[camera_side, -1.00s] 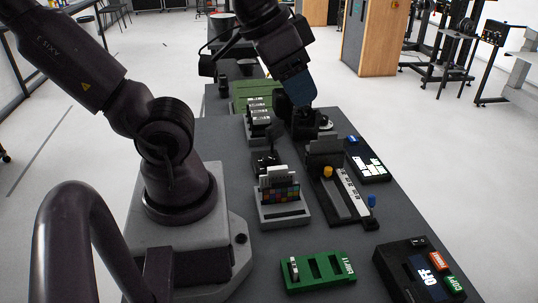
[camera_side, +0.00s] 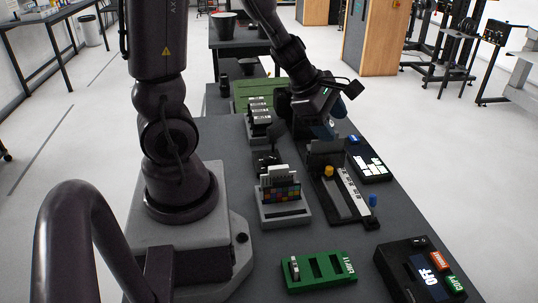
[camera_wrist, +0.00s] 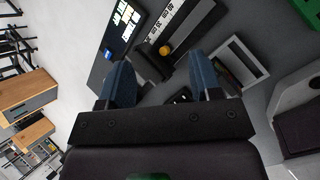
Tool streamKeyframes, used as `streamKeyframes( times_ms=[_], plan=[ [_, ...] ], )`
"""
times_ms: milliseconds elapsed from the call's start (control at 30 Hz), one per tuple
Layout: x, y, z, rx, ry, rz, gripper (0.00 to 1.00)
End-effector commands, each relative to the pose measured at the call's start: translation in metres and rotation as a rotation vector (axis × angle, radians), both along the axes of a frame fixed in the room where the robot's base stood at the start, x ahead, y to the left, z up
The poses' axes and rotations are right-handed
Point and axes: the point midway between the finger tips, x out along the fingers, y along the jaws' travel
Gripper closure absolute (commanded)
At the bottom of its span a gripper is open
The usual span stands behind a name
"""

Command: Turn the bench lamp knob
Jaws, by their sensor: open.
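My gripper (camera_side: 327,122) hangs low over the bench behind the slider device, tilted, with its blue fingers spread. In the wrist view my gripper (camera_wrist: 162,72) shows both blue fingers wide apart with nothing held between them. I cannot make out a bench lamp or its knob for certain; it may be hidden behind my gripper and wrist in the side view. A small dark object with a white mark (camera_wrist: 181,97) is partly visible between the fingers near my gripper's body.
A slider device (camera_side: 345,190) with a yellow knob (camera_side: 328,171) stands in front of my gripper. A dark panel with white labels (camera_side: 369,166) lies to its right. A card holder (camera_side: 283,213), green block (camera_side: 318,269) and OFF panel (camera_side: 425,270) stand nearer.

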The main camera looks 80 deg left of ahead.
Motion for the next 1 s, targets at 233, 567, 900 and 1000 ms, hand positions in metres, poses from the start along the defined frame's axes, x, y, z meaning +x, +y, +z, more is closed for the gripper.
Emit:
streamKeyframes(
  times_ms=[233,567,900,1000],
  plan=[
    [-0.049,0.091,-0.060,-0.279,0.060,1.303,0.42],
    [-0.101,0.109,-0.068,-0.434,-0.099,2.244,0.42],
    [-0.101,0.118,-0.090,-0.442,-0.110,2.267,0.42],
    [-0.101,0.122,-0.102,-0.442,-0.108,2.268,0.42]
  ],
)
